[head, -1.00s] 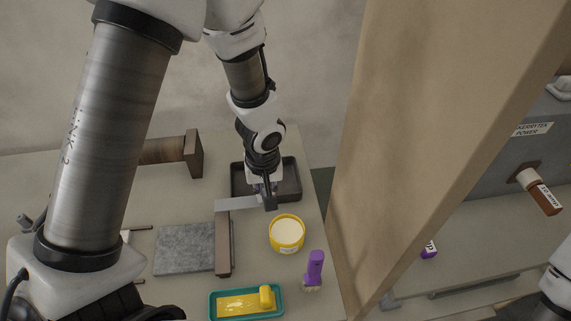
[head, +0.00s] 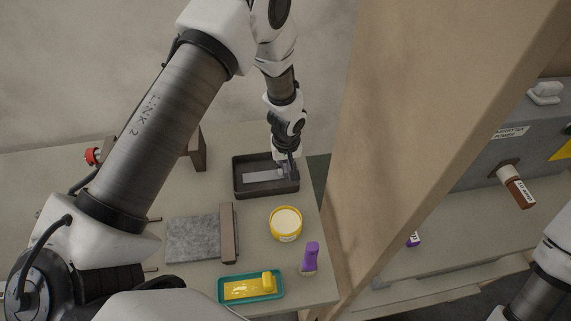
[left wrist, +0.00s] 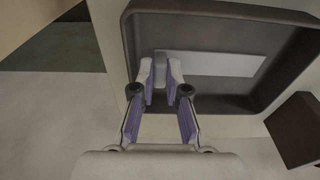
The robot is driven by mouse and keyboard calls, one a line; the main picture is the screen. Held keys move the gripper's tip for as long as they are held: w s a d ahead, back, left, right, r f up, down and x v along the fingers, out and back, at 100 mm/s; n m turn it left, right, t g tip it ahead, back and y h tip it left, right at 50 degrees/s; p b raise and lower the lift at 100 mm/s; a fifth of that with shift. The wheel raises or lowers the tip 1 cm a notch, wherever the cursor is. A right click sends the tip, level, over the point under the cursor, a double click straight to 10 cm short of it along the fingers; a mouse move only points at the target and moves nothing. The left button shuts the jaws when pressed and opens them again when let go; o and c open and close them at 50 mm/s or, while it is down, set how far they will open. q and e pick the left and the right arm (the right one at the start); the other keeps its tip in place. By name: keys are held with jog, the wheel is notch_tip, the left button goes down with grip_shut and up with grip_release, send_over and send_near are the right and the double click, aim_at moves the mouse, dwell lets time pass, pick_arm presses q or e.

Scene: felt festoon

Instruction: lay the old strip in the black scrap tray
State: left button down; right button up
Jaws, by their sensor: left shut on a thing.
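The black scrap tray (head: 238,184) stands at the back of the table, and its wall (left wrist: 225,12) also shows in the left wrist view. The old strip (head: 260,175) is a flat, pale grey band lying lengthwise within the tray's walls. It shows in the left wrist view (left wrist: 220,66) over the tray floor; whether it fully rests there I cannot tell. My left gripper (head: 287,178) is at the tray's right side, its fingertips (left wrist: 161,76) shut on the strip's near end. My right gripper is out of view; only part of that arm shows at bottom right.
A grey felt slab (head: 192,240) with a brown bar (head: 228,235) lies in front of the tray. A tall tan panel (head: 400,150) rises at right.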

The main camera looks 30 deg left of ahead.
pick_arm(q)
jog(key=shift+f, duration=0.15)
jog(key=c, duration=1.5)
grip_release()
jog(key=shift+o, duration=0.2)
jog(key=shift+r, duration=0.2)
notch_tip(320, 180, up, 12)
jog(key=b, duration=0.3)
jog(key=shift+s+d, duration=0.3)
jog(key=shift+s, duration=0.15)
